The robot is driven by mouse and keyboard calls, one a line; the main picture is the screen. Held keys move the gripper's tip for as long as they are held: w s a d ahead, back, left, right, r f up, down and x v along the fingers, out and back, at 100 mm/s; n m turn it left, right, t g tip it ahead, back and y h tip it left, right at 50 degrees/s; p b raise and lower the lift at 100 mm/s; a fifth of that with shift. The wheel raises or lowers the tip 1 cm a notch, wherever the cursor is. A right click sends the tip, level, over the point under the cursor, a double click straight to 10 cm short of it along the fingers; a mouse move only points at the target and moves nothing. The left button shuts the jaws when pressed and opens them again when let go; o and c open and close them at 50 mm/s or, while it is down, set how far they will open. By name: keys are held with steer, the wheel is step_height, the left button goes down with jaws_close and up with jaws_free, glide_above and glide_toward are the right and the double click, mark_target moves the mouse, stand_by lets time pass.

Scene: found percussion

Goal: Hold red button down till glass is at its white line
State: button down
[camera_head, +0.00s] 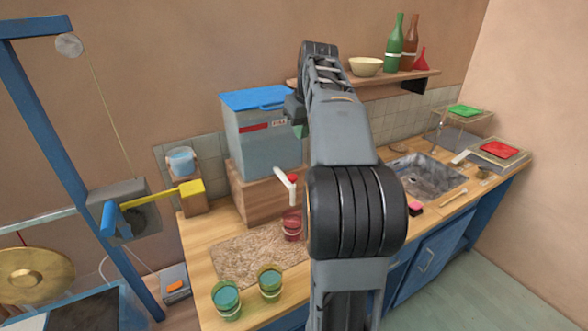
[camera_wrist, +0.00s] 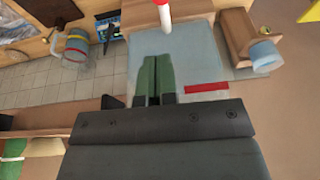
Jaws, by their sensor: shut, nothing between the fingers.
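The red button (camera_head: 292,178) sits on the white tap of a grey tank (camera_head: 262,140) with a blue lid; the wrist view shows the tap's white part (camera_wrist: 164,16) with red at the top edge. A red glass (camera_head: 292,226) stands below the tap; its white line and liquid level cannot be made out. My gripper (camera_head: 298,130) is beside the tank's upper right, above the button and apart from it. In the wrist view its green fingers (camera_wrist: 154,78) are together, empty, in front of the tank. My arm hides part of the tank's right side.
Two teal glasses (camera_head: 227,300) (camera_head: 270,283) stand at the counter's front left, by a brown mat (camera_head: 250,258). A yellow-headed mallet (camera_head: 190,189) is left of the tank. A shelf (camera_head: 420,76) with bottles and a sink (camera_head: 428,176) are right of my arm.

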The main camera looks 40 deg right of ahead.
mark_target(293, 176)
steer(key=shift+f, duration=0.1)
steer(key=x, duration=1.2)
steer(key=shift+s+a+f, duration=0.1)
steer(key=shift+s+f, duration=0.1)
steer(key=shift+s, duration=0.05)
steer(key=shift+f, duration=0.75)
steer(key=shift+f, duration=0.1)
